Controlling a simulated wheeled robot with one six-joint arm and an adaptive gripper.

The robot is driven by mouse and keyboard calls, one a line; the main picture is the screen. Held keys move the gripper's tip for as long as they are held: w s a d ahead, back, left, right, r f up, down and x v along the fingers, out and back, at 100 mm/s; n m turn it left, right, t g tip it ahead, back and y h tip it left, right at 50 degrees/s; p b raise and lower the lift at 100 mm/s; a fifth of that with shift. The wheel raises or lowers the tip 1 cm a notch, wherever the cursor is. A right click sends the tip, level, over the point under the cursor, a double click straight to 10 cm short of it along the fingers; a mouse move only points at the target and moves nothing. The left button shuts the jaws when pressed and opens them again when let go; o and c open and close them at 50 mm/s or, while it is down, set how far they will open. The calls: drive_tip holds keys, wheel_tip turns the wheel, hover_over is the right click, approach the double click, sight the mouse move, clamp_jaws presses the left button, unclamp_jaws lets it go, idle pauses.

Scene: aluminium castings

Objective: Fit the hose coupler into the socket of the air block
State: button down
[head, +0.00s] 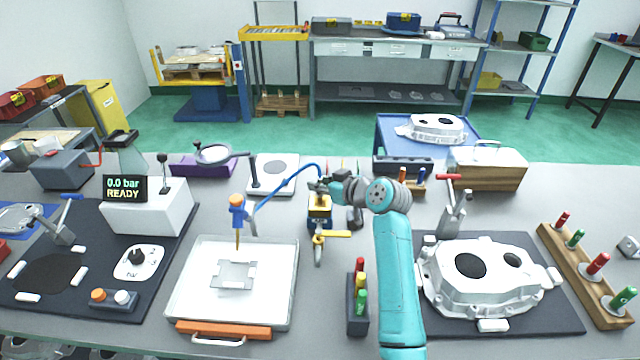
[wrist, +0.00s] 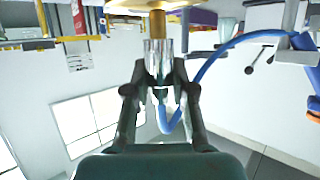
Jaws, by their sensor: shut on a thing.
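My gripper (head: 322,186) is above the air block in the head view. In the wrist view my gripper (wrist: 160,90) is shut on the hose coupler (wrist: 158,62), a slim part with a brass-coloured section, between the two fingers. The blue hose (wrist: 205,70) loops from behind the fingers to the right edge. The yellow and dark air block (head: 320,210) stands upright on the table with a yellow lever below it. A yellow part of it shows at the top edge of the wrist view (wrist: 142,4). The socket is hidden, and I cannot tell whether the coupler is in it.
A holder with coloured handles (head: 358,305) stands in front, and a large casting (head: 450,290) lies at right.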

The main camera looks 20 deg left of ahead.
drive_tip(key=shift+f, duration=1.1)
idle(0.5)
drive_tip(key=c, duration=0.9)
unclamp_jaws()
drive_tip(key=shift+f, duration=0.1)
drive_tip(key=v, duration=1.2)
